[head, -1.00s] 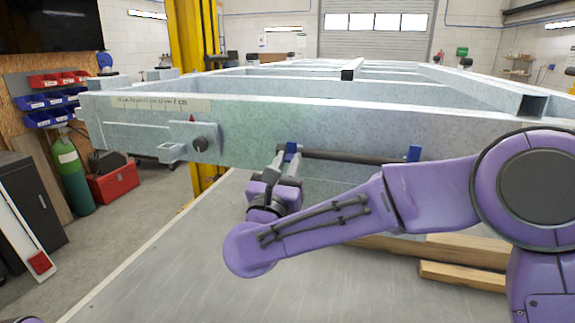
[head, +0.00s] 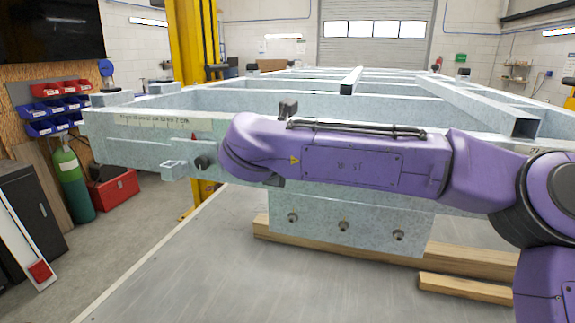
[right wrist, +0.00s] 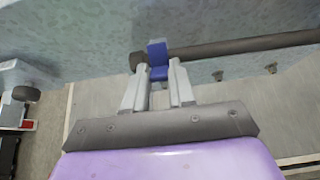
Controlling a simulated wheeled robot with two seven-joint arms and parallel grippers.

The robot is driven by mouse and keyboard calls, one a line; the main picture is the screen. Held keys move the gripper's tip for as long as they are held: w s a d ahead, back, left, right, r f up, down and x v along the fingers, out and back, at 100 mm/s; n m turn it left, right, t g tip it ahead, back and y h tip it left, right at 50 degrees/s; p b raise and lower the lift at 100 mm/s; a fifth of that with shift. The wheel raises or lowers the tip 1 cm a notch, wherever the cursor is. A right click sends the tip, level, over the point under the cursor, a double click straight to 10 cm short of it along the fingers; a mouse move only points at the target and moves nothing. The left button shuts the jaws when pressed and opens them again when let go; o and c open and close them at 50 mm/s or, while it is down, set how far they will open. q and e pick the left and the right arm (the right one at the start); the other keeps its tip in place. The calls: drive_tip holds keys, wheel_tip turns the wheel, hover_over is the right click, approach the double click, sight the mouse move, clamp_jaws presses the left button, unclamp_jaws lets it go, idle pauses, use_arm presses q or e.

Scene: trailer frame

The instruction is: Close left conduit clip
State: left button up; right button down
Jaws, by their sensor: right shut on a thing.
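The left conduit clip (right wrist: 157,52) is a small blue piece on the galvanized beam, seen in the right wrist view. The dark conduit (right wrist: 245,47) runs from it to the right, and its dark end shows just left of the clip. My right gripper (right wrist: 158,75) has one grey finger on each side of the clip and is shut on it. Whether the clip is latched cannot be told. In the head view my purple right arm hides the clips, the conduit and most of the gripper. My left gripper is not in view.
The trailer frame (head: 130,150) fills the middle, with a bracket and dark knob (head: 203,162) left of the arm. Wooden beams (head: 465,288) lie under the frame. A green cylinder (head: 72,185) and red toolbox (head: 112,188) stand at left. The floor in front is clear.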

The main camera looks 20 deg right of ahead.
drive_tip(key=shift+w+d+r+g+y+p, duration=0.1)
drive_tip(key=shift+w+r+g+y+p, duration=0.1)
drive_tip(key=shift+g+y+p, duration=0.15)
drive_tip(key=shift+w+d+r+g+y+p, duration=0.1)
drive_tip(key=shift+r+g+y, duration=0.15)
drive_tip(key=shift+g, duration=0.2)
drive_tip(key=shift+w+d+r+g+y+p, duration=0.15)
drive_tip(key=shift+w+g+y+p, duration=0.15)
drive_tip(key=shift+g+y, duration=0.6)
drive_tip(key=g, duration=0.1)
drive_tip(key=g+y, duration=0.1)
drive_tip(key=w+g, duration=0.1)
drive_tip(key=shift+d+r+y, duration=0.2)
drive_tip(key=shift+d+y, duration=0.1)
drive_tip(key=shift+w+d+g+y, duration=0.1)
drive_tip(key=shift+w+g+y, duration=0.15)
drive_tip(key=shift+g, duration=0.25)
drive_tip(key=shift+w+d+g+y, duration=0.1)
drive_tip(key=shift+g+y, duration=0.15)
drive_tip(key=shift+g, duration=0.25)
drive_tip(key=c, duration=0.9)
unclamp_jaws()
drive_tip(key=shift+w+d, duration=0.1)
drive_tip(key=shift+c, duration=0.2)
